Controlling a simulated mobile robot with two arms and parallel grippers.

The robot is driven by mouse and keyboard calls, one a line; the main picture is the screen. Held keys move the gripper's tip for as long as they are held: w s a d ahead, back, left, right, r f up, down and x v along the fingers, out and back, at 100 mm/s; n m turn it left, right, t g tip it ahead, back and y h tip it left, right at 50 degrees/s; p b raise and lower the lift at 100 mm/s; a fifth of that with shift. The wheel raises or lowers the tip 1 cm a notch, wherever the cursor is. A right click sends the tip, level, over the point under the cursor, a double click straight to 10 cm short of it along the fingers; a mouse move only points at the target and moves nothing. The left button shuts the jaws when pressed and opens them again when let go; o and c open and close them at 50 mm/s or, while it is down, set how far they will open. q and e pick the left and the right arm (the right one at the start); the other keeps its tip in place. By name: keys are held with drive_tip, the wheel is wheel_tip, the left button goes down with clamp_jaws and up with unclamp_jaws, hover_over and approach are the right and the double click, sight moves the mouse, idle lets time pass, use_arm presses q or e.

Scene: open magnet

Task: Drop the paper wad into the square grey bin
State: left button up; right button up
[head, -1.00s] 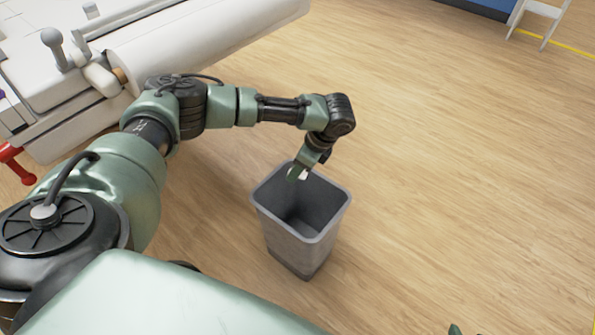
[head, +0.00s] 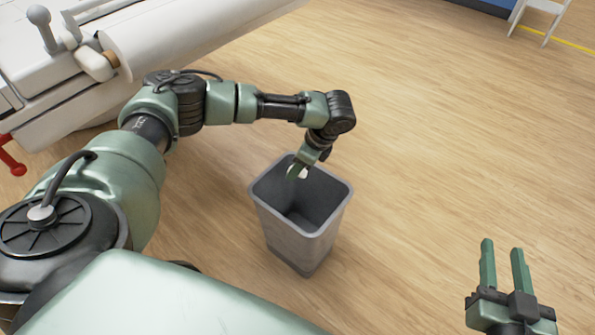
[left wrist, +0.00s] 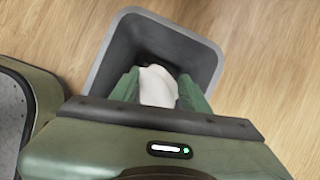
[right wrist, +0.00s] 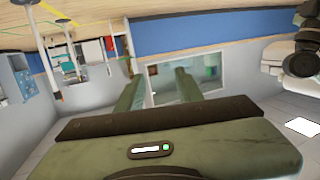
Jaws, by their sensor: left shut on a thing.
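The square grey bin (head: 298,240) stands upright on the wooden floor in the middle of the head view. Its open mouth also shows in the left wrist view (left wrist: 207,62). My left gripper (head: 298,174) points down over the bin's mouth, near the far rim. It is shut on the white paper wad (left wrist: 158,86), which sits between the two green fingers. In the head view only a small white bit of the wad (head: 302,173) shows. My right gripper (head: 503,262) is open and empty at the lower right, away from the bin.
A white bed-like machine (head: 190,50) with a red lever (head: 10,155) stands at the upper left. A white chair (head: 540,18) stands at the far upper right. The wooden floor right of the bin is clear.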

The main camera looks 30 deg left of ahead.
use_arm(q)
drive_tip(key=shift+f+b, duration=0.35)
drive_tip(key=shift+f, duration=0.05)
use_arm(e)
drive_tip(key=shift+w+a+r+t+y, duration=0.15)
drive_tip(key=shift+r+t, duration=0.25)
drive_tip(key=shift+r, duration=0.3)
drive_tip(key=shift+a+r+t+y, duration=0.1)
drive_tip(key=shift+r+t+y, duration=0.1)
drive_tip(key=shift+r+t, duration=0.4)
drive_tip(key=shift+w+a+r+t+y, duration=0.1)
drive_tip(key=shift+r+t+y, duration=0.1)
drive_tip(key=shift+r, duration=0.65)
use_arm(q)
drive_tip(key=o, duration=1.4)
drive_tip(key=shift+c, duration=0.2)
